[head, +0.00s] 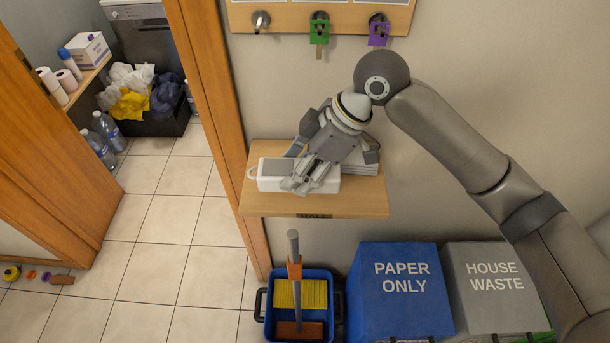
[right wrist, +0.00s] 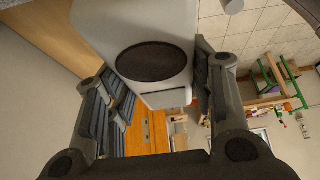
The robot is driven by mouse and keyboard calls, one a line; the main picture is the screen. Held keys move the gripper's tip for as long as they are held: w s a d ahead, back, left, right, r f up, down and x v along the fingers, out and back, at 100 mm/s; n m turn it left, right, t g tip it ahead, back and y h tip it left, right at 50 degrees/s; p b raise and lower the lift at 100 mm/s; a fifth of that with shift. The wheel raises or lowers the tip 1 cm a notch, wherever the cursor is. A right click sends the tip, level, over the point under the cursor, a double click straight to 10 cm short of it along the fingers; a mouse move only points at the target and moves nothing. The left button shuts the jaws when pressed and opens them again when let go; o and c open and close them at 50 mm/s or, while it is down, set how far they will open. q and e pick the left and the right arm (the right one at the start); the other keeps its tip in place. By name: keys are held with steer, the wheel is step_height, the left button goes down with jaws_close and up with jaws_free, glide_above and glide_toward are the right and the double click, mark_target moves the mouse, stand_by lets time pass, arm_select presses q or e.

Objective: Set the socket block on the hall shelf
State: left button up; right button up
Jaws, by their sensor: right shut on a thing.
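The white socket block (head: 268,183) is at the front of the wooden hall shelf (head: 350,206) in the head view, with a grey panel on top and a small loop at its left end. My right gripper (head: 302,184) reaches down over its middle and is shut on it. In the right wrist view the block (right wrist: 175,20) sits between the two finger pads, a dark oval on its face. I cannot tell whether its underside touches the shelf. My left gripper is not in view.
A grey flat stack (head: 362,165) lies behind the block on the shelf. Above is a hook board (head: 335,18) with green and purple tags. Below stand a blue bucket (head: 262,305), a blue paper bin (head: 400,315) and a grey waste bin (head: 495,305). A doorway opens left.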

steer(key=shift+d+f, duration=0.15)
steer(key=shift+w+d+f, duration=0.15)
steer(key=shift+d+f, duration=0.05)
steer(key=shift+f, duration=0.1)
step_height(320, 180, down, 3)
steer(key=shift+w+d+f+p, duration=0.1)
steer(key=shift+d+p, duration=0.05)
steer(key=shift+p, duration=0.6)
steer(key=shift+f, duration=0.2)
steer(key=o, duration=1.1)
arm_select(q)
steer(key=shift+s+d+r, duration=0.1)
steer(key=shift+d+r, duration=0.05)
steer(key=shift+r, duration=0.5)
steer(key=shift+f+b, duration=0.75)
steer(key=shift+b, duration=0.15)
arm_select(e)
steer(key=v, duration=1.2)
